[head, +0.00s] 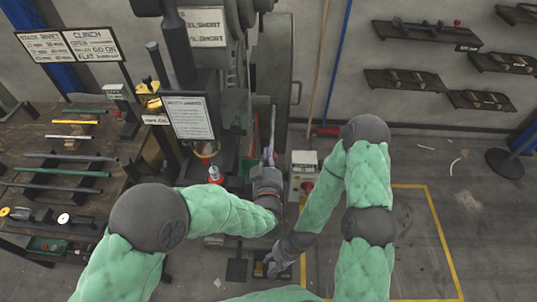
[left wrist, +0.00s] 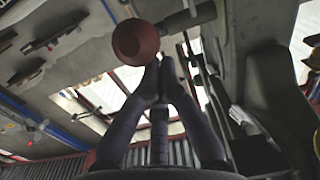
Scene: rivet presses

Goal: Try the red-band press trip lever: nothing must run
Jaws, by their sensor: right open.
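The press (head: 235,110) stands at the centre of the head view; I cannot make out a red band on it. A red ball knob (left wrist: 135,43) on a grey rod (left wrist: 188,20) shows in the left wrist view and looks like a lever end. My left gripper (head: 268,155) is upright beside the press front. In the left wrist view its fingers (left wrist: 162,68) come together just beside the knob; contact is unclear, and nothing shows between the tips. My right gripper (head: 272,265) is open and low, by a dark pedal-like plate (head: 260,270) on the floor.
A bench (head: 40,190) with several rods is at the left. A pale box (head: 304,160) stands right of the press. A yellow floor line (head: 440,235) bounds clear floor at right.

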